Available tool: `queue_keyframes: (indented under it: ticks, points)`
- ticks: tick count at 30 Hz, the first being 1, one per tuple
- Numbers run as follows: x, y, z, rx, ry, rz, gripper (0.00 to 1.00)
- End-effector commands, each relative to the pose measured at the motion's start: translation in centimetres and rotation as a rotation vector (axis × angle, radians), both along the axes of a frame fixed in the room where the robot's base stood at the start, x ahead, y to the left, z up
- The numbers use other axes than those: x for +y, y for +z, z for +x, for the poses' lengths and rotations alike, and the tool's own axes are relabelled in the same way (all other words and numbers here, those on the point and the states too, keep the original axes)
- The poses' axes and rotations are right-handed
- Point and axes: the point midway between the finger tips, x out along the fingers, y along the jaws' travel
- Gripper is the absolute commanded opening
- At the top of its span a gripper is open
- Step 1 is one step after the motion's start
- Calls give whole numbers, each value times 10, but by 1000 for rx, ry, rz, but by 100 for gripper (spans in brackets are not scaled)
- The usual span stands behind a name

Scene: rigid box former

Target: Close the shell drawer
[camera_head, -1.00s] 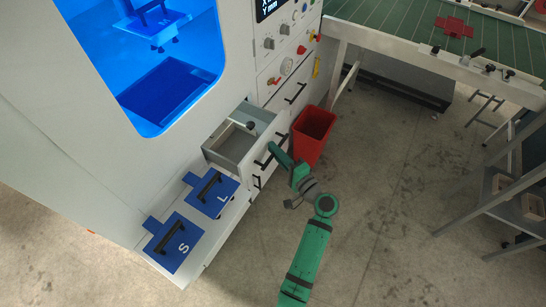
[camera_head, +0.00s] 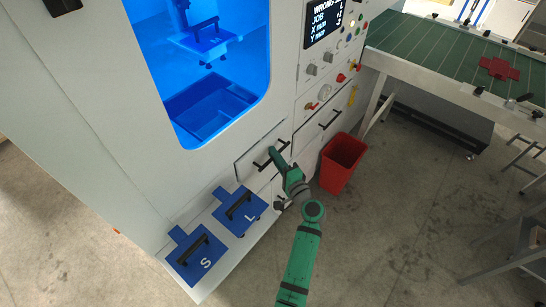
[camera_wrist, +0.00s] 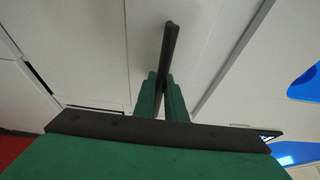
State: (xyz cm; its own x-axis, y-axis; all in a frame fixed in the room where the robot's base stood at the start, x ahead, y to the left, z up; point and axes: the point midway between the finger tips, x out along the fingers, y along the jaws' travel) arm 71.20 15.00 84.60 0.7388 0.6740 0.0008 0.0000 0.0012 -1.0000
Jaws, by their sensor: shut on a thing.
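The shell drawer (camera_head: 258,155) is in the white machine's front, below the blue-lit window. Its front panel looks flush with the machine face, and its inside does not show. Its black bar handle (camera_head: 264,165) also shows in the wrist view (camera_wrist: 169,45). My gripper (camera_head: 275,153) is at this handle, its green fingers closed around the bar. In the wrist view my gripper (camera_wrist: 161,88) has one finger on each side of the bar.
A red bin (camera_head: 341,163) stands on the floor just right of my arm. Blue plates marked S (camera_head: 196,255) and L (camera_head: 239,211) lie on a low ledge at left. A green-topped table (camera_head: 450,60) stands at right. The floor in front is clear.

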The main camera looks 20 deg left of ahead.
Motion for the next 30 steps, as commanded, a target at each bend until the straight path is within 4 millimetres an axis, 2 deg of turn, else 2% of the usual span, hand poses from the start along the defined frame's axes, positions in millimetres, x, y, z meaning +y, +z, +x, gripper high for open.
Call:
queue_keyframes:
  ticks: [1, 6, 7, 9, 30]
  points:
    - [5, 1, 1, -1, 6, -1, 0]
    - [6, 1, 1, -1, 8, -1, 0]
    - [7, 1, 1, -1, 8, -1, 18]
    - [7, 1, 0, -1, 9, -1, 29]
    - [4, 2, -2, -4, 9, 1, 29]
